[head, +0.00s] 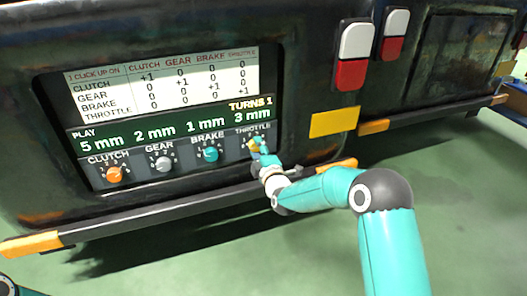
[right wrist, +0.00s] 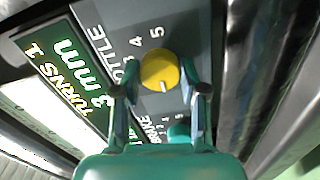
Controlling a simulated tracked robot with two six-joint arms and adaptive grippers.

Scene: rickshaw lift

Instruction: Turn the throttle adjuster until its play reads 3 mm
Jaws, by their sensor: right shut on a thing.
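The yellow throttle adjuster (head: 252,146) is the rightmost knob on the dark panel and also shows in the right wrist view (right wrist: 160,66). My right gripper (head: 258,149) is at this knob, its fingers on either side of it in the right wrist view (right wrist: 161,76), shut on it. The knob's white mark points toward the lower edge of that picture. The display (head: 180,130) reads 5 mm for clutch, 2 mm for gear, 1 mm for brake and 3 mm for throttle, with TURNS 1 above. My left gripper is not in view.
The orange clutch knob (head: 114,175), grey gear knob (head: 163,163) and teal brake knob (head: 211,154) sit left of the throttle. A white table (head: 160,82) stands above the readings. A dark bumper bar (head: 190,203) runs below the panel. Green floor is clear in front.

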